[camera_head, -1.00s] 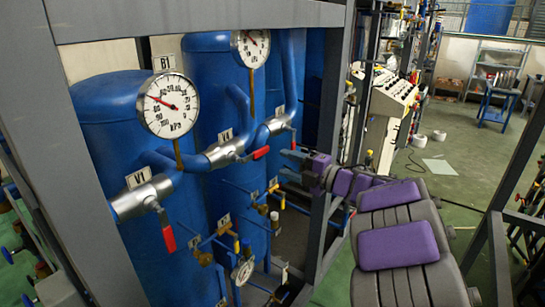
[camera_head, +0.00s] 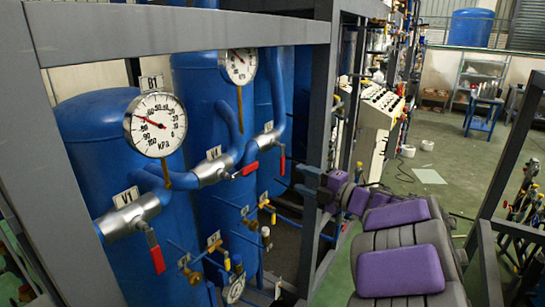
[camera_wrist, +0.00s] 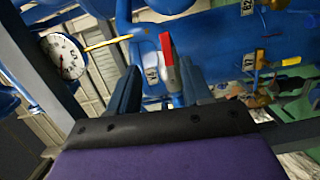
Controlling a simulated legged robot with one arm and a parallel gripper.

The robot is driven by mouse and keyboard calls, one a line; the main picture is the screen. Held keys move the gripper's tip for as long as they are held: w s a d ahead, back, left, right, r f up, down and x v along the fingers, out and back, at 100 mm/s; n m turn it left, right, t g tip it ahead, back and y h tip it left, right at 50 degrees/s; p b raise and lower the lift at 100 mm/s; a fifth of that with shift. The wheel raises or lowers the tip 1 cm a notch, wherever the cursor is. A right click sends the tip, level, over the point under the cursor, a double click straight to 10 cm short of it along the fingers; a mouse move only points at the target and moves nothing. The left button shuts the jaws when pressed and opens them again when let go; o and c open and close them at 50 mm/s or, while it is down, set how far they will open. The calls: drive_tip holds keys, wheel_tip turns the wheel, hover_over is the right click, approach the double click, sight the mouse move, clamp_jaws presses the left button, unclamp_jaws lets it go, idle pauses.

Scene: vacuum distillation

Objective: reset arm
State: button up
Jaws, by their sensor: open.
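My arm with purple pads reaches from the lower right in the head view, and my gripper (camera_head: 308,180) is at its far end, beside the dark frame post. In the wrist view my gripper (camera_wrist: 160,88) has its two dark fingers apart. Between and beyond the fingers show a white tag (camera_wrist: 152,75) and a red valve handle (camera_wrist: 168,48). No object is held between them. In the head view the gripper is to the right of the V4 valve (camera_head: 213,170) and its red handle (camera_head: 250,168), apart from both in the picture.
Blue tanks (camera_head: 105,160) stand inside a grey frame (camera_head: 200,38). The B1 gauge (camera_head: 155,123) and V1 valve (camera_head: 130,212) with its red handle (camera_head: 157,260) are at left. A control panel (camera_head: 380,105) stands behind my arm. Green floor (camera_head: 430,176) is open at right.

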drive_tip(key=d+r+m+t+h, duration=0.4)
drive_tip(key=d+m+h, duration=0.7)
drive_tip(key=h, duration=0.1)
drive_tip(key=s+d+f+m+g+h, duration=0.2)
drive_tip(key=s+f+m+g+h, duration=0.25)
drive_tip(key=s, duration=0.45)
drive_tip(key=s+d+f+m+g+h, duration=0.1)
drive_tip(key=s+d+f+m+g, duration=0.1)
drive_tip(key=s+f+m+g, duration=0.35)
drive_tip(key=s+a+f+m+g+y, duration=0.1)
drive_tip(key=s+a+f+g, duration=0.2)
drive_tip(key=s, duration=0.7)
drive_tip(key=s+a+f+m+g+y, duration=0.2)
drive_tip(key=s+a+f, duration=0.2)
drive_tip(key=s+a, duration=0.3)
drive_tip(key=s+a+f+m+g+y, duration=0.2)
drive_tip(key=s+a+f+g, duration=0.1)
drive_tip(key=s, duration=1.2)
drive_tip(key=shift+a+f+g, duration=0.3)
drive_tip(key=shift+a+f, duration=0.55)
drive_tip(key=shift+a, duration=0.35)
